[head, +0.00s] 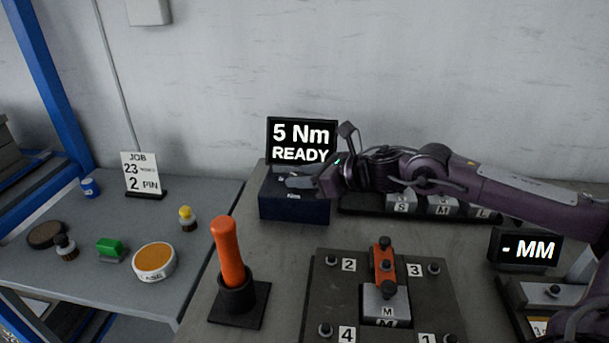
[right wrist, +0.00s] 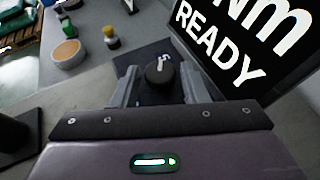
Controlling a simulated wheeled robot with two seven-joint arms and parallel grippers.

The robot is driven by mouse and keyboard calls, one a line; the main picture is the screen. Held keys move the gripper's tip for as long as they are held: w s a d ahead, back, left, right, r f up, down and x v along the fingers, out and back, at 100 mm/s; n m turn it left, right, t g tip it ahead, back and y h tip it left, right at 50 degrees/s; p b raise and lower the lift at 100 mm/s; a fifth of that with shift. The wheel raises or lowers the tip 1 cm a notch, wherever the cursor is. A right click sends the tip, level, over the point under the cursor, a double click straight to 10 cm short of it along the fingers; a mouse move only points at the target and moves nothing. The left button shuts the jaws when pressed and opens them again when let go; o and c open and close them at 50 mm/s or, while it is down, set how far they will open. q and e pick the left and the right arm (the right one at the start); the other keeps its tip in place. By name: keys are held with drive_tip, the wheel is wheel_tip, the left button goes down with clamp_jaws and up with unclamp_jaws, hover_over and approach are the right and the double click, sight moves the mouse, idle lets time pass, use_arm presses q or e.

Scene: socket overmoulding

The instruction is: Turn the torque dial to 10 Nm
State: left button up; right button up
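The torque box (head: 294,208) is dark blue, with a screen (head: 301,141) above it reading "5 Nm READY". In the right wrist view the dial (right wrist: 159,74) is a round black knob with a light pointer mark. The two fingers (right wrist: 158,88) stand on either side of the knob, with a visible gap between each finger and it. The gripper is open. My left gripper is in neither view.
An orange-handled tool (head: 228,255) stands upright in a black holder in front of the box. A dark plate (head: 330,290) with numbered corners lies at front centre. Blocks marked S, M, L (head: 442,206) sit behind my right arm. A "- MM" display (head: 528,250) is at right.

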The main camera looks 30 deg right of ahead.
drive_tip(key=c, duration=0.6)
